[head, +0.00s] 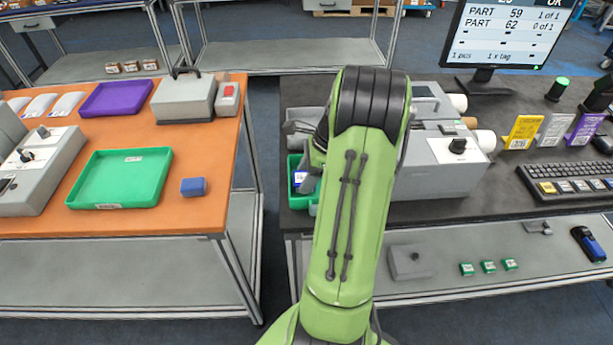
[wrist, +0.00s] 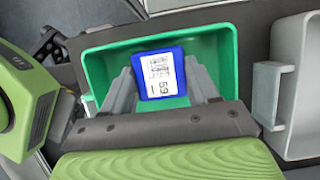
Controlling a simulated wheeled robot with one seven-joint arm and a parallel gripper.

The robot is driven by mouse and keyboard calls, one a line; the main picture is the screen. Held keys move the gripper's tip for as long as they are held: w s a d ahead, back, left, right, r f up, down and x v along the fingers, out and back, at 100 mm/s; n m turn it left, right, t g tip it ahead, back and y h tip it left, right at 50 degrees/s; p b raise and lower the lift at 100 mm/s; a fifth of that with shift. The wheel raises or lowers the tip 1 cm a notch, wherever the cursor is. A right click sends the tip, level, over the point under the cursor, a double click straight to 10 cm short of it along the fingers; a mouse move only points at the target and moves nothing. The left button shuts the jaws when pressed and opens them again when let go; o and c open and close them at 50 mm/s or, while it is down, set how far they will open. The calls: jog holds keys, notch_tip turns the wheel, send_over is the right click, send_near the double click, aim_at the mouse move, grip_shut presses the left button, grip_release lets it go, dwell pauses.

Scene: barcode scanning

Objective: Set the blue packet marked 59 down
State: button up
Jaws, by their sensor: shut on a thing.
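The blue packet (wrist: 158,75) marked 59 shows in the wrist view, its white label facing the camera. My gripper (wrist: 160,88) is shut on it, one finger on each side. The packet is over or inside a green tray (wrist: 101,66); I cannot tell whether it touches the tray floor. In the head view the packet (head: 299,179) and the green tray (head: 293,165) show only in part at the left end of the dark bench, behind my arm.
Grey machines (head: 437,165) stand right of my arm on the dark bench, with a monitor (head: 507,35) behind. A grey container (wrist: 297,90) is right of the tray in the wrist view. The orange table (head: 140,219) at left holds another green tray (head: 121,179) and a blue block (head: 193,187).

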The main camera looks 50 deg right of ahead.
jog(key=o, duration=1.3)
jog(key=shift+c, duration=0.2)
jog(key=p+v, duration=0.5)
jog(key=v, duration=0.7)
jog(key=w+a+r+n+h, duration=0.1)
jog(key=w+a+r+n, duration=0.2)
jog(key=a, duration=0.4)
jog(key=a+r+n, duration=0.3)
jog(key=a+n, duration=0.2)
jog(key=a, duration=0.1)
jog(key=w+a+r+n+h, duration=0.1)
jog(key=w+a+r+n, duration=0.2)
jog(key=a, duration=0.4)
jog(key=s+a+n+t, duration=0.2)
jog(key=s+a+n, duration=1)
jog(key=n, duration=0.4)
jog(key=shift+s+n+h, duration=0.4)
jog(key=shift+s, duration=0.05)
jog(key=shift+a+r, duration=0.15)
